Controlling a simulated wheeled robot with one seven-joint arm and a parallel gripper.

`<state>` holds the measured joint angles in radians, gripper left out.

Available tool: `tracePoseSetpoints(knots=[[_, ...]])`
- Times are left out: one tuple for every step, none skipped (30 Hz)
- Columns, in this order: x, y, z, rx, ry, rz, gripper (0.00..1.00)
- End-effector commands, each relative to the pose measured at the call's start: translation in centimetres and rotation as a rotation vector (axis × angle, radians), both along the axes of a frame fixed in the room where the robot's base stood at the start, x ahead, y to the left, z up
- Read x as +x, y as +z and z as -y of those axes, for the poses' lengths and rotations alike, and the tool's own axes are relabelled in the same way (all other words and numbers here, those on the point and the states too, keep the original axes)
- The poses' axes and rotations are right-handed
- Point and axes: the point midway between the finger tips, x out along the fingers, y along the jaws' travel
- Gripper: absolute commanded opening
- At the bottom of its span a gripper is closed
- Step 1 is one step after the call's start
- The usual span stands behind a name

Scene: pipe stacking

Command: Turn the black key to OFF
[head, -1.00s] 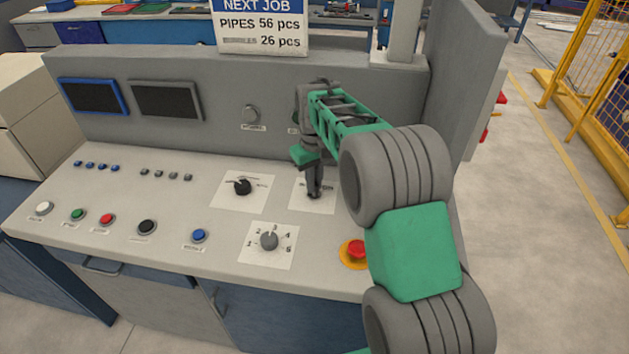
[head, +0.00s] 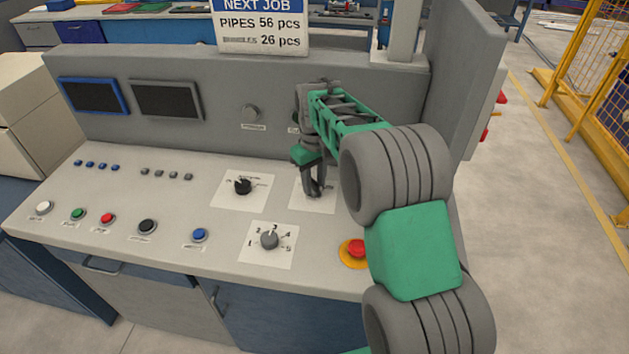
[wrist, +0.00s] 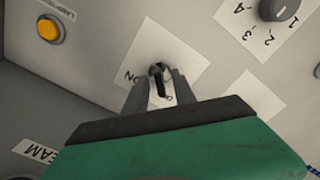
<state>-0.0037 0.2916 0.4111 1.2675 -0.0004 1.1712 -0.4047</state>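The black key (wrist: 160,86) sits in a round switch on a white label plate (wrist: 184,52) in the wrist view. An upside-down "ON" shows left of it; another marking, partly hidden, shows at its lower right near the right finger. The key's dark bar runs nearly up and down in the picture. My gripper (wrist: 161,86) is open, with one finger on each side of the key and pale plate visible between. Whether a finger touches it I cannot tell. In the head view my gripper (head: 313,188) is down at the plate (head: 325,204), and hides the key.
A black selector knob (head: 243,186) stands left of my gripper, a numbered grey dial (head: 269,240) is in front, and a red emergency button (head: 356,249) is at front right. The upright panel wall (head: 270,92) rises close behind.

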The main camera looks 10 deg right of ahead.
Motion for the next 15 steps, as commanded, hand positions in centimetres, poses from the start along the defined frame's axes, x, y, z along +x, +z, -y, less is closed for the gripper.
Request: tracePoseSetpoints(knots=[[0.0,0.0,0.0,0.000,0.000,0.000,0.32],[0.0,0.0,0.0,0.000,-0.001,0.000,0.32],[0.0,0.0,0.0,0.000,-0.001,0.000,0.32],[0.0,0.0,0.0,0.000,-0.001,0.000,0.32],[0.0,0.0,0.0,0.000,-0.001,0.000,0.32],[0.0,0.1,0.0,0.000,-0.001,0.000,0.32],[0.0,0.2,0.0,0.000,-0.001,0.001,0.32],[0.1,0.5,0.0,0.000,-0.001,0.002,0.32],[0.1,0.9,0.0,0.000,-0.001,0.003,0.32],[0.1,1.4,0.0,-0.001,-0.001,0.004,0.32],[0.1,2.0,0.0,0.000,-0.001,0.004,0.32],[0.1,2.8,0.0,0.000,-0.001,0.004,0.32],[0.1,3.4,0.0,0.000,-0.001,0.004,0.32],[0.1,4.1,0.0,0.000,-0.001,0.004,0.32],[0.1,5.0,0.0,0.000,-0.001,0.005,0.32]])
